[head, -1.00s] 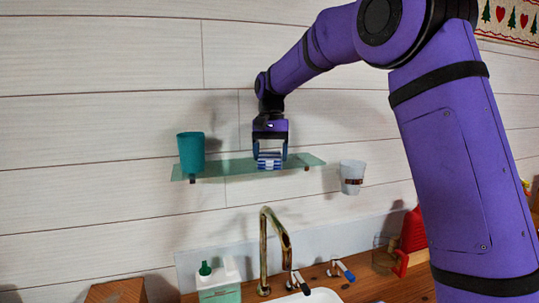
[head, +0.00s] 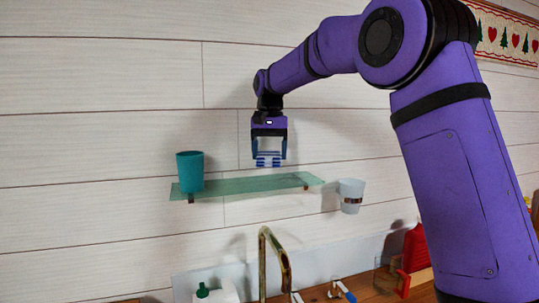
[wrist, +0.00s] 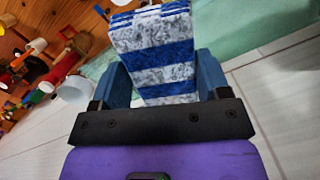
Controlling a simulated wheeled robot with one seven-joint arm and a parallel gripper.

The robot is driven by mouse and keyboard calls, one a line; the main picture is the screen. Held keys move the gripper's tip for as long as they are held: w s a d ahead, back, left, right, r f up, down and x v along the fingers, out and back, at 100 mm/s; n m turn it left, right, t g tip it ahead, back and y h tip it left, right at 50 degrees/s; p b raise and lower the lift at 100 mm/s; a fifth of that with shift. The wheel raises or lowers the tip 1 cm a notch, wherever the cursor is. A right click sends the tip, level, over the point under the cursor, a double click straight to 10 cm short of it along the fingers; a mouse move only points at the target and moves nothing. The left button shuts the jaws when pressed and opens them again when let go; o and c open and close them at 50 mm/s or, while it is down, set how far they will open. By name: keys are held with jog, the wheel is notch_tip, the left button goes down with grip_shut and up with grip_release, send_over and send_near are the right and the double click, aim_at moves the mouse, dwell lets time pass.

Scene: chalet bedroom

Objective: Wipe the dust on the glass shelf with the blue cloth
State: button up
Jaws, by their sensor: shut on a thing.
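The blue cloth (head: 268,162) is a folded block with blue, white and mottled grey stripes. My gripper (head: 268,158) is shut on it, and its fingers press both sides of it in the wrist view (wrist: 155,55). The glass shelf (head: 250,185) is a pale green translucent strip on the wall. It also shows behind the cloth in the wrist view (wrist: 228,35). The cloth hangs above the shelf, with a gap between them in the head view. I cannot make out dust on the shelf.
A teal cup (head: 190,172) stands on the shelf's left end. A pale cup (head: 351,194) is in a wall holder just right of the shelf. A brass faucet (head: 272,255) rises below. A red object (head: 414,248) stands on the wooden counter (head: 375,287) at right.

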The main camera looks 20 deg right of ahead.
jog(key=shift+r, duration=0.1)
jog(key=shift+r, duration=1.4)
